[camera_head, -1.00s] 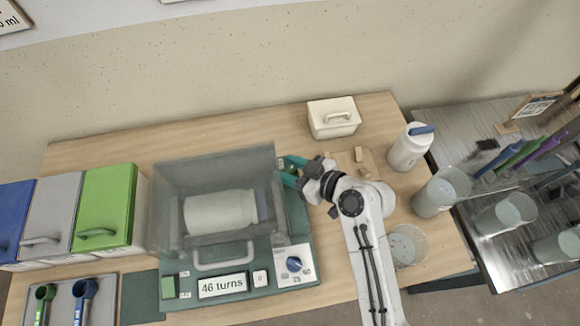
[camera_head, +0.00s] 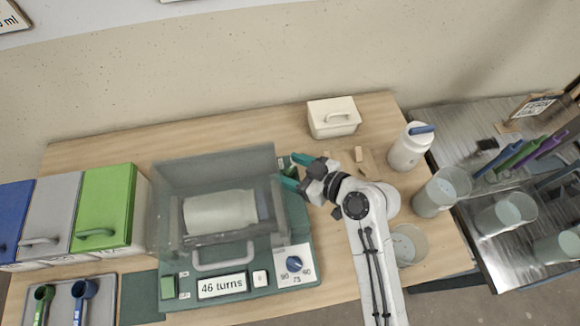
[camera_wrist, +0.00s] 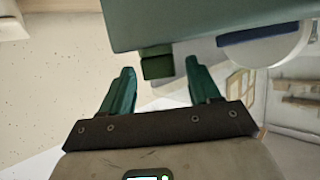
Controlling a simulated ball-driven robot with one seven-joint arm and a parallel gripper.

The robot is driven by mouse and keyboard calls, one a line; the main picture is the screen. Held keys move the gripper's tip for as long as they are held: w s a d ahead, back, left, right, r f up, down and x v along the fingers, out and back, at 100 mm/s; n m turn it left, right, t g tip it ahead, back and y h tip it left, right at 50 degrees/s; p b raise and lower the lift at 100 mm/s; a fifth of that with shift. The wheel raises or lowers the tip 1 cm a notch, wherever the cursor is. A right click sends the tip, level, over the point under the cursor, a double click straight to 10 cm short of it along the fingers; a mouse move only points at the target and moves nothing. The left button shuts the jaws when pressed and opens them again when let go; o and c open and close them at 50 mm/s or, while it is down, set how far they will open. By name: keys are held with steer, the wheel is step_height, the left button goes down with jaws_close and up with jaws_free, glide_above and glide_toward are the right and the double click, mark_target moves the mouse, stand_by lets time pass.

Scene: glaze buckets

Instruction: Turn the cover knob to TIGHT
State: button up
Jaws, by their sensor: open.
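The machine (camera_head: 240,285) has a green base and a grey see-through cover (camera_head: 215,165) over a white jar (camera_head: 220,212). My gripper (camera_head: 294,171) is at the right side of the cover, with its teal fingers apart and nothing held. In the wrist view, a small dark green block (camera_wrist: 157,64), which looks like the cover knob, lies ahead of and between the open fingers (camera_wrist: 162,80), apart from both. No TIGHT mark is readable, so I cannot tell the knob's setting. A separate blue dial (camera_head: 294,264) sits on the front panel, and a display (camera_head: 222,286) reads "46 turns".
Green, grey and blue bins (camera_head: 105,205) stand left of the machine. A white lidded box (camera_head: 333,117), a white bottle (camera_head: 410,148) and clear cups (camera_head: 440,192) stand to the right. Wooden pieces (camera_head: 357,156) lie behind my arm.

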steer(key=b+v, duration=0.2)
steer(key=v, duration=0.7)
steer(key=shift+s+d+r, duration=0.15)
steer(key=shift+d, duration=0.2)
